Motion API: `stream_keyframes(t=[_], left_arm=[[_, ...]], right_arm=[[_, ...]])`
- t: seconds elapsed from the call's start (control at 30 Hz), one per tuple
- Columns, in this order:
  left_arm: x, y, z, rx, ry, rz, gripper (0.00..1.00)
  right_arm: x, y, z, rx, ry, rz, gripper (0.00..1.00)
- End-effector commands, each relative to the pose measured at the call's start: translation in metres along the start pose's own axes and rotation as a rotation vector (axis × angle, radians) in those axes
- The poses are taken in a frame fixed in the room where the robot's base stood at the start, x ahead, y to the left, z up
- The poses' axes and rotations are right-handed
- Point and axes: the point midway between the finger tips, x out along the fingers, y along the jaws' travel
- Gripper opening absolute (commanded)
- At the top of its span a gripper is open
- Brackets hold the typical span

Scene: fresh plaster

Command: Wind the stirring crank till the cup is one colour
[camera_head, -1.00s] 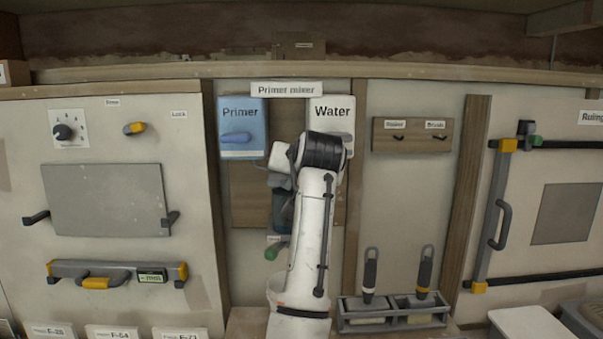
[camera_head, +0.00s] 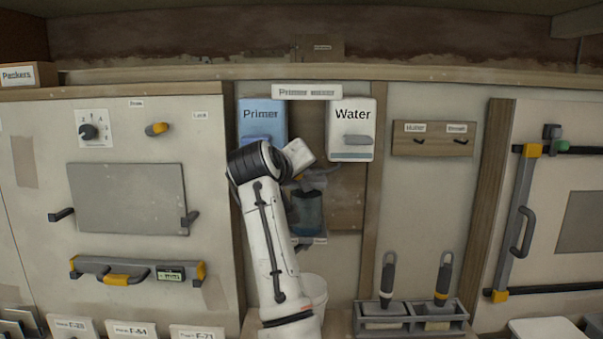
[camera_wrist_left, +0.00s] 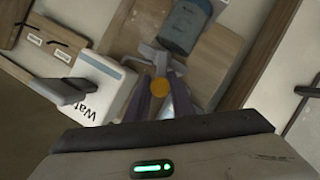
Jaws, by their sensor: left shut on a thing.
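The cup (camera_head: 308,214) hangs below the mixer, between and under the Primer and Water boxes. It looks dark blue-grey; I cannot tell whether its contents are one colour. The crank's round orange knob (camera_wrist_left: 158,88) shows between the fingers of my left gripper (camera_wrist_left: 160,97) in the left wrist view. My left gripper is shut on the crank, just above the cup in the head view. My arm and wrist hide much of the crank there. The cup also shows at the top of the left wrist view (camera_wrist_left: 184,26). My right gripper is not in view.
The blue Primer box (camera_head: 262,120) and white Water box (camera_head: 351,130) flank the mixer closely. A grey tray (camera_head: 385,327) with two handled tools stands lower right. A white bucket (camera_head: 314,288) sits behind my forearm. The panel right of the mixer is mostly clear.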

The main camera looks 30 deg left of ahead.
Motion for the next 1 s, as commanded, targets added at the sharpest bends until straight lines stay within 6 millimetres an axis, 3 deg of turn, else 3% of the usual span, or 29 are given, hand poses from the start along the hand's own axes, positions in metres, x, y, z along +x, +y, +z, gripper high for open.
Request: stream_keyframes(t=[0.03, 0.4, 1.0], left_arm=[[0.0014, 0.0005, 0.0067, -0.033, -0.018, 0.018, 0.00], [0.0007, -0.0056, 0.0051, -0.192, -0.017, 0.087, 0.00], [-0.0002, -0.0045, 0.0034, -0.224, -0.015, 0.106, 0.00]], right_arm=[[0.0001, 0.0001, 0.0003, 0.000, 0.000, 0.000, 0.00], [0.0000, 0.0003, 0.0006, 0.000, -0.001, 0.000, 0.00], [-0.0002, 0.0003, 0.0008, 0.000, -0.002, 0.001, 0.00]])
